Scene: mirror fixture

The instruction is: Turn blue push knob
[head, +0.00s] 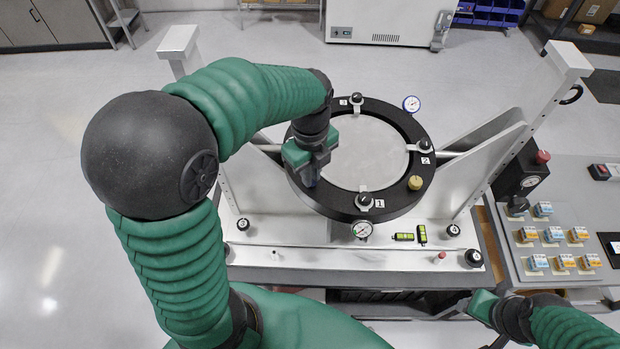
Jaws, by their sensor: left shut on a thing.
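The mirror fixture has a black ring (424,188) around a pale round disc (372,153). My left gripper (311,170) reaches down onto the left part of the ring. It is shut on the blue push knob (310,181), of which only a small dark-blue part shows below the fingers. The rest of the knob is hidden by the gripper. My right gripper (468,304) is low at the right, by the front of the fixture and away from the ring; its jaws are too unclear to read.
The ring carries a yellow knob (415,182) and several black clamp knobs, one at the bottom (364,199). A blue-rimmed gauge (411,103) and a white gauge (362,229) sit at its edge. White uprights flank it. A switch panel (570,235) stands at the right.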

